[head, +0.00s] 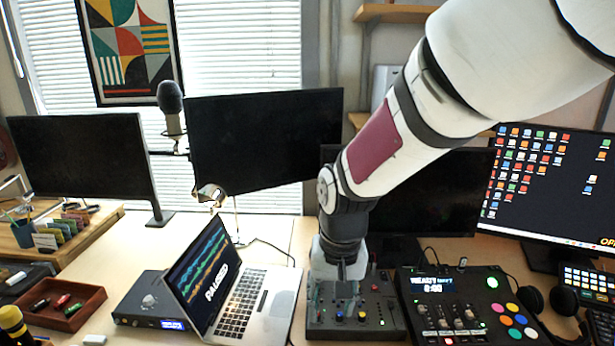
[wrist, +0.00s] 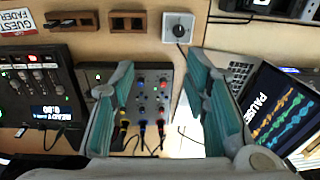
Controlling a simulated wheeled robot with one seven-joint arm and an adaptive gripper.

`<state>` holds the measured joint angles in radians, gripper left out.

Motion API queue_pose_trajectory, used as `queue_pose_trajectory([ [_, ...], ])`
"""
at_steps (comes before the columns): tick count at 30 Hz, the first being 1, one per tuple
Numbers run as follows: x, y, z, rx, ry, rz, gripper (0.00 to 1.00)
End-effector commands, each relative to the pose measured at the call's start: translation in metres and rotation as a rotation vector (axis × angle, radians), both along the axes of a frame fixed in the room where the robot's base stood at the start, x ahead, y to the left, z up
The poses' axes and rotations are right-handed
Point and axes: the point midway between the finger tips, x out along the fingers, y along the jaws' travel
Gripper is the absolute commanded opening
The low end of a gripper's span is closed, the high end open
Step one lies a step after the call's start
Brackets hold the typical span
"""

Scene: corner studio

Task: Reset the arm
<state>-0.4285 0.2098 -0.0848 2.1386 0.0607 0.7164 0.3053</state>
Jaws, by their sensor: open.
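My arm reaches down from the upper right in the head view. My gripper (head: 336,292) hangs above the small mixer with knobs (head: 372,312), partly hiding it. In the wrist view my gripper (wrist: 158,70) shows two teal-lined fingers spread wide apart, with nothing between them. The small mixer (wrist: 150,92) lies below the fingers, with cables plugged into its edge. I cannot tell the exact height of the fingertips above it.
An open laptop (head: 245,300) reading PAUSED stands left of my gripper. A control console (head: 470,308) with coloured pads is to the right. Monitors (head: 265,140) and a microphone (head: 171,105) stand behind. A red-brown tray (head: 85,315) is at lower left.

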Motion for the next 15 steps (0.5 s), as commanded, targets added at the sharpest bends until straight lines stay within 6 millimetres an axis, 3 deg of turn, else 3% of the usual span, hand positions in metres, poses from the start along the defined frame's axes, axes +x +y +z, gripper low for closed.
queue_pose_trajectory([
  [1,-0.008,-0.014,0.021,0.011,-0.024,-0.005,0.42],
  [6,-0.041,-0.052,0.070,0.025,-0.083,-0.003,0.42],
  [15,-0.117,-0.111,0.127,0.011,-0.193,-0.002,0.42],
])
